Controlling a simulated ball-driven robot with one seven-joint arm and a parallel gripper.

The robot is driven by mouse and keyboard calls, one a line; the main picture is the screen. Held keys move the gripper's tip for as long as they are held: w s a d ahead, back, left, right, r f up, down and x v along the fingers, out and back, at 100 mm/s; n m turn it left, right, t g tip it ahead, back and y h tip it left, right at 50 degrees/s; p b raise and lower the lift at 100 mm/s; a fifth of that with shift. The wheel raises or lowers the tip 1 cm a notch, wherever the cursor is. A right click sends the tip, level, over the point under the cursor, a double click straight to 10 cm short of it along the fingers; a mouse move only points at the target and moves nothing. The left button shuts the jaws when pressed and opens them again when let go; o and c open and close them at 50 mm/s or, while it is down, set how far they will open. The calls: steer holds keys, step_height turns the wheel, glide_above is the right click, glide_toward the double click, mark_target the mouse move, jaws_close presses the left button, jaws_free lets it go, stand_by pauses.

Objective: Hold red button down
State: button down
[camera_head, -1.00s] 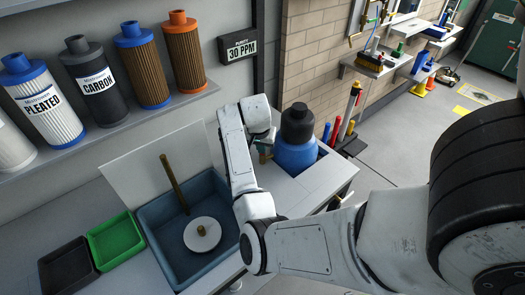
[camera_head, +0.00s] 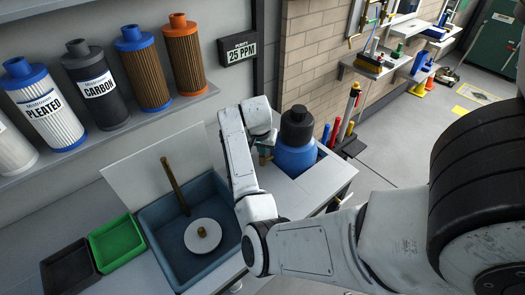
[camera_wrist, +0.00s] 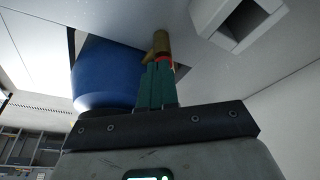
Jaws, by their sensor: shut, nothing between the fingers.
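In the wrist view, my gripper's green fingers (camera_wrist: 157,72) are together, with nothing held between them. Their tips are against or right beside a small red button (camera_wrist: 166,60), of which only a sliver shows. It sits at the base of a brass spout (camera_wrist: 161,42). I cannot tell how far the button is pressed. In the head view, my gripper (camera_head: 264,152) is mostly hidden by my white wrist, beside the blue canister (camera_head: 296,155) with a black top. The button cannot be made out there. A display (camera_head: 238,50) on the wall reads 25 PPM.
A blue-grey sink (camera_head: 170,245) holds a white disc (camera_head: 203,236). Green (camera_head: 116,243) and black (camera_head: 68,272) trays lie left of it. Several filter cartridges, including a pleated one (camera_head: 45,105), stand on a wall shelf. The blue canister (camera_wrist: 105,75) is close beside my fingers.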

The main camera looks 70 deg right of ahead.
steer(key=p+v, duration=0.5)
steer(key=v, duration=0.1)
steer(key=shift+w+p, duration=0.15)
steer(key=shift+p, duration=0.2)
stand_by(0.3)
steer(key=shift+a+r, duration=0.1)
steer(key=shift+r, duration=0.05)
stand_by(0.3)
